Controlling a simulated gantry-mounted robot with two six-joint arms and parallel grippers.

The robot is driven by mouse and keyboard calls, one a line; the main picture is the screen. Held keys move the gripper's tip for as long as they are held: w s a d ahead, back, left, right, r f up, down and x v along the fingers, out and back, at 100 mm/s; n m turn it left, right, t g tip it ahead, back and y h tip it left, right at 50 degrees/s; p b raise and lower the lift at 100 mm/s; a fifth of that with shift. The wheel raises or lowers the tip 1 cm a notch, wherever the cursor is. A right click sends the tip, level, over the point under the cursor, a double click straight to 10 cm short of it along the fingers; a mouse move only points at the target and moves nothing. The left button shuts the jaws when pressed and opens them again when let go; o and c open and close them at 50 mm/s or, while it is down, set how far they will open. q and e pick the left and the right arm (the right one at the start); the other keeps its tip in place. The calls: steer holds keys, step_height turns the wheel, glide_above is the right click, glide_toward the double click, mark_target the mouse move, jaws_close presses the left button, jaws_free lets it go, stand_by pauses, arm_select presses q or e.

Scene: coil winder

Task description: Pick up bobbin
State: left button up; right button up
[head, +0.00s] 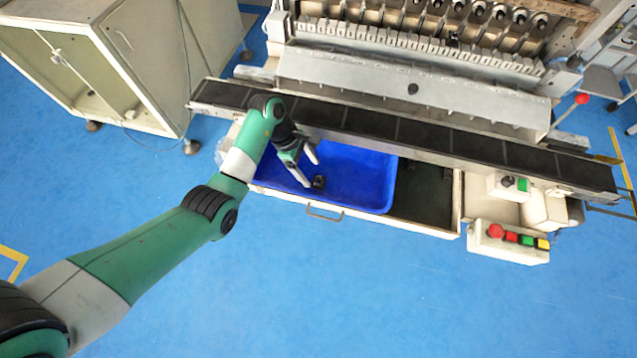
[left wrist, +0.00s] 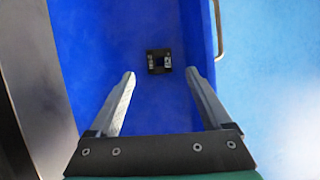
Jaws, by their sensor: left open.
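The bobbin (head: 319,182) is a small dark piece lying on the floor of the blue bin. In the left wrist view the bobbin (left wrist: 159,61) is squarish and dark with light metallic patches, beyond the fingertips and between their lines. My left gripper (head: 308,168) is open and empty, reaching down into the bin beside the bobbin. Its two grey fingers (left wrist: 160,74) are spread apart in the wrist view, and nothing is between them. My right gripper is not seen.
The blue bin (head: 372,181) sits in a pulled-out drawer with a handle (head: 325,214). A dark conveyor rail (head: 410,130) runs above its back edge. A control box with coloured buttons (head: 508,242) stands at the right. The bin floor around the bobbin is clear.

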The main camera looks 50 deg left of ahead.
mark_target(317, 180)
arm_select(q)
steer(key=shift+w+d+f, duration=0.1)
steer(key=shift+d+f, duration=0.05)
steer(key=shift+f, duration=0.2)
steer(key=b+x, duration=0.3)
steer(key=x, duration=0.2)
steer(key=shift+d, duration=0.2)
jaws_close()
